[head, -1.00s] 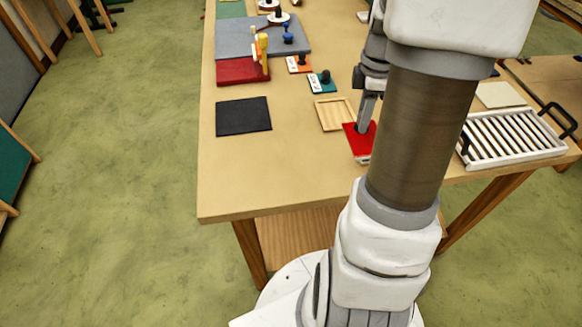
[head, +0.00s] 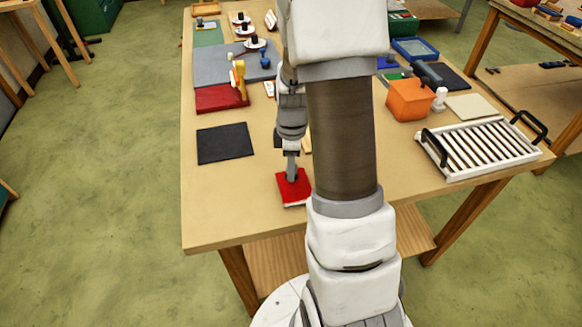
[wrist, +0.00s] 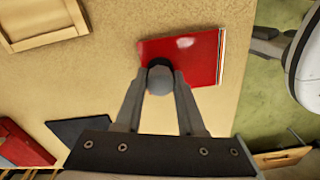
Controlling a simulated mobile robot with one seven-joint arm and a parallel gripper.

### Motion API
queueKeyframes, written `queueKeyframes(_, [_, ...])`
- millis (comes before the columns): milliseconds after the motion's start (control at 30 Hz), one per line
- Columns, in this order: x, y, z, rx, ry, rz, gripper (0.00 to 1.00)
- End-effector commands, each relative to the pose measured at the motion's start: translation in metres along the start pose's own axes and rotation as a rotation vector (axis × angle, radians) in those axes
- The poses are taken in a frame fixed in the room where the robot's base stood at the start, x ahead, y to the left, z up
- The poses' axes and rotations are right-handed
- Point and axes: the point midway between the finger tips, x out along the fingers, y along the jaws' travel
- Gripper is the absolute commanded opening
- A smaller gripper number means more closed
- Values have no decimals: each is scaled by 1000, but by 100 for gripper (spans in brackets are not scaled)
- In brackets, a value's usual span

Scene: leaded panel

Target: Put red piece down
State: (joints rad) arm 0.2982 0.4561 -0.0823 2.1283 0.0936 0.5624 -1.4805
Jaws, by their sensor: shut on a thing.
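The red piece (head: 294,190) is a flat red square with a grey round knob, near the front edge of the table (head: 220,222). In the wrist view the red piece (wrist: 196,58) lies below my fingers, with a thin layered edge showing on its right side. My gripper (wrist: 160,80) is shut on the knob. In the head view my gripper (head: 291,176) points down onto the piece. I cannot tell whether the piece touches the table or hangs just above it. My arm hides part of the table to its right.
A black mat (head: 225,143) lies bare to the left. A wooden frame (wrist: 42,20) lies behind the piece, mostly hidden by my arm in the head view. An orange box (head: 410,100) and a white slatted rack (head: 483,148) stand right. The front left tabletop is clear.

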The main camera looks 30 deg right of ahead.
Motion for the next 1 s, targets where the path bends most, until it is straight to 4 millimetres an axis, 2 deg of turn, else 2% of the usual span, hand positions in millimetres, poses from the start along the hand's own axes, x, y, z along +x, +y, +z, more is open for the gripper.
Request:
queueKeyframes(433, [10,0,0,0,0,1,0])
queueKeyframes(467, [9,0,0,-1,0,1,42])
queueKeyframes(600, [8,0,0,-1,0,1,67])
queueKeyframes(1000, [3,0,0,0,0,1,68])
